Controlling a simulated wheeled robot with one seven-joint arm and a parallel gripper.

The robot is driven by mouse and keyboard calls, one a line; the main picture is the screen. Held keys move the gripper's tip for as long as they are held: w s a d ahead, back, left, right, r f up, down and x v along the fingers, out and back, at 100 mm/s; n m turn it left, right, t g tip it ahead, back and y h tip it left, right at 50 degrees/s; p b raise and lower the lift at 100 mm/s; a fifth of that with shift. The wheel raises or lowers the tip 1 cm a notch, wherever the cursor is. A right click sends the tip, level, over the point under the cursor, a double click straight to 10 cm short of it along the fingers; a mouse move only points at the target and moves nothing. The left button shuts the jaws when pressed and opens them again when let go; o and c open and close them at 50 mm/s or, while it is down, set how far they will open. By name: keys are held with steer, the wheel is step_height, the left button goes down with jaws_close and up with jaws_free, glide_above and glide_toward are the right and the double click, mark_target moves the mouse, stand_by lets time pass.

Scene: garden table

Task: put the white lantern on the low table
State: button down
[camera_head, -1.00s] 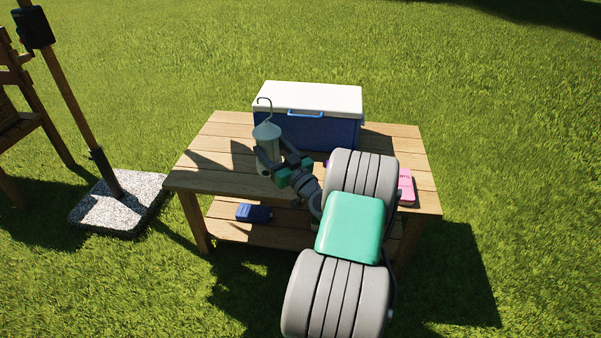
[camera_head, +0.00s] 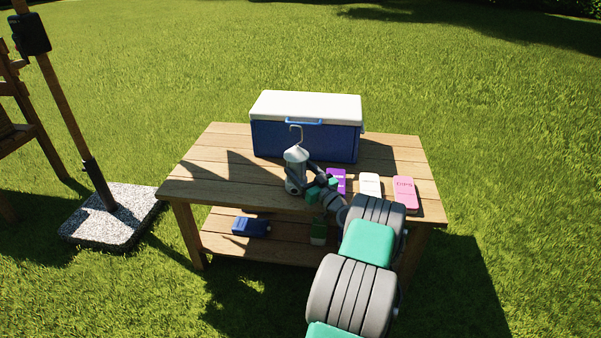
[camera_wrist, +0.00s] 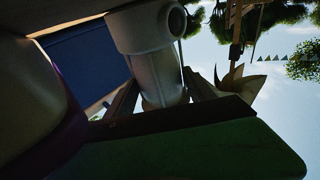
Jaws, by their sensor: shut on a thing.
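The white lantern (camera_head: 296,171) has a cone top and a wire hook. My gripper (camera_head: 308,184) reaches in from the right and is shut on the lantern. The lantern also shows in the wrist view (camera_wrist: 155,62), between the dark fingers (camera_wrist: 150,100). I cannot tell whether its base touches the tabletop. The table has a lower shelf (camera_head: 270,250) under its top.
A blue cooler (camera_head: 305,140) with a white lid stands behind the lantern. Purple (camera_head: 337,180), white (camera_head: 370,185) and pink (camera_head: 405,193) packets lie to the right. A blue item (camera_head: 250,226) and a green item (camera_head: 318,234) are on the shelf. A post on a stone base (camera_head: 112,218) stands left.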

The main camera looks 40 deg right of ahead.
steer(key=shift+b, duration=0.3)
steer(key=c, duration=0.8)
jaws_free()
steer(key=shift+f, duration=0.1)
steer(key=o, duration=0.5)
steer(key=shift+r+p, duration=0.35)
steer(key=shift+p, duration=0.1)
steer(key=s, duration=0.2)
steer(key=s+f+b, duration=0.1)
steer(key=s, duration=0.3)
steer(key=shift+s+a+f, duration=0.3)
steer(key=shift+a, duration=0.05)
steer(key=s+b, duration=0.3)
steer(key=b, duration=0.1)
steer(key=shift+s+a+f, duration=0.15)
steer(key=shift+a+f, duration=0.05)
steer(key=shift+f, duration=0.05)
steer(key=shift+s+a+b, duration=0.25)
steer(key=shift+s+b, duration=0.4)
steer(key=shift+s, duration=0.3)
